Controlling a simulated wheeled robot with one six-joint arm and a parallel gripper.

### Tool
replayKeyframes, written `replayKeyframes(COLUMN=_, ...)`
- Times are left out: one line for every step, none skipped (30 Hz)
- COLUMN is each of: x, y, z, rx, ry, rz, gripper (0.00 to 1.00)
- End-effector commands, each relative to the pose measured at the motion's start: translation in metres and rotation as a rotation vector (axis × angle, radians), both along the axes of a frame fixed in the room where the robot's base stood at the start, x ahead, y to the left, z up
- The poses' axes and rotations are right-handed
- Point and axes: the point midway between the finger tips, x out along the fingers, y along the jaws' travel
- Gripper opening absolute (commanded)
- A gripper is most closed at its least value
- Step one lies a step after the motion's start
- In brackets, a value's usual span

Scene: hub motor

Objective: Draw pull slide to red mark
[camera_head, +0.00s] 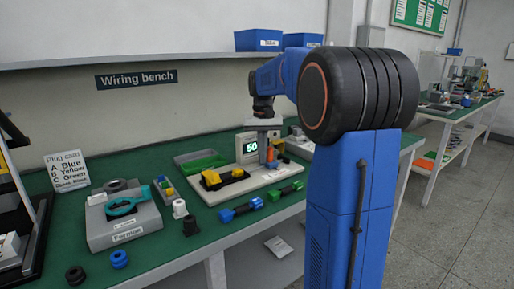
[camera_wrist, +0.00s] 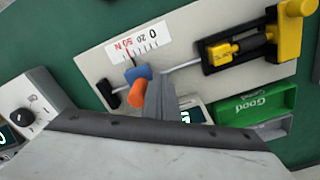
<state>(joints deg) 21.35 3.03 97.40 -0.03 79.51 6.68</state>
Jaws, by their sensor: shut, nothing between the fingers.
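The pull slide is a blue block (camera_wrist: 139,74) with an orange knob (camera_wrist: 136,96) on a thin metal rail in the wrist view. In the head view the orange knob (camera_head: 270,154) shows below my wrist, beside a display (camera_head: 250,147) reading 50. My gripper (camera_wrist: 160,98) is shut with nothing between its fingers, right beside the blue block and knob. I cannot tell whether it touches them. In the head view its fingertips are hard to make out.
A yellow and black clamp (camera_wrist: 240,46) holds the other end on the white board (camera_head: 215,193). A green Good tray (camera_wrist: 255,105) lies close by. A grey fixture (camera_head: 122,222) and blue and green connectors (camera_head: 242,209) stand on the green bench.

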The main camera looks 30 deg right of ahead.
Motion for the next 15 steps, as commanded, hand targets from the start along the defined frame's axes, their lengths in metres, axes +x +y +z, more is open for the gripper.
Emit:
replayKeyframes(x=-0.0004, y=0.0022, z=-0.0005, rx=0.001, ry=0.002, rz=0.001, gripper=0.0)
replayKeyframes(x=-0.0005, y=0.0033, z=-0.0005, rx=0.001, ry=0.002, rz=0.001, gripper=0.0)
replayKeyframes(x=-0.0005, y=0.0047, z=-0.0005, rx=0.001, ry=0.002, rz=0.001, gripper=0.0)
replayKeyframes(x=-0.0006, y=0.0057, z=-0.0005, rx=0.001, ry=0.002, rz=0.001, gripper=0.0)
replayKeyframes(x=-0.0006, y=0.0067, z=-0.0005, rx=0.001, ry=0.002, rz=0.0, gripper=0.0)
replayKeyframes(x=-0.0008, y=0.0079, z=-0.0005, rx=0.001, ry=0.002, rz=0.0, gripper=0.0)
replayKeyframes(x=-0.0009, y=0.0087, z=-0.0005, rx=0.001, ry=0.002, rz=0.0, gripper=0.0)
replayKeyframes(x=-0.001, y=0.0095, z=-0.0006, rx=0.001, ry=0.002, rz=0.0, gripper=0.0)
replayKeyframes(x=-0.001, y=0.0102, z=-0.0006, rx=0.001, ry=0.003, rz=0.0, gripper=0.0)
replayKeyframes(x=-0.001, y=0.0106, z=-0.0006, rx=0.001, ry=0.003, rz=0.0, gripper=0.0)
replayKeyframes(x=-0.0011, y=0.0108, z=-0.0005, rx=0.001, ry=0.003, rz=0.0, gripper=0.0)
replayKeyframes(x=-0.0011, y=0.0109, z=0.0001, rx=0.001, ry=0.003, rz=-0.001, gripper=0.0)
replayKeyframes(x=-0.001, y=0.0109, z=0.0009, rx=0.001, ry=0.003, rz=-0.001, gripper=0.0)
replayKeyframes(x=-0.0009, y=0.0108, z=0.0022, rx=0.001, ry=0.002, rz=-0.001, gripper=0.0)
replayKeyframes(x=-0.0008, y=0.0107, z=0.0046, rx=0.001, ry=0.002, rz=-0.001, gripper=0.0)
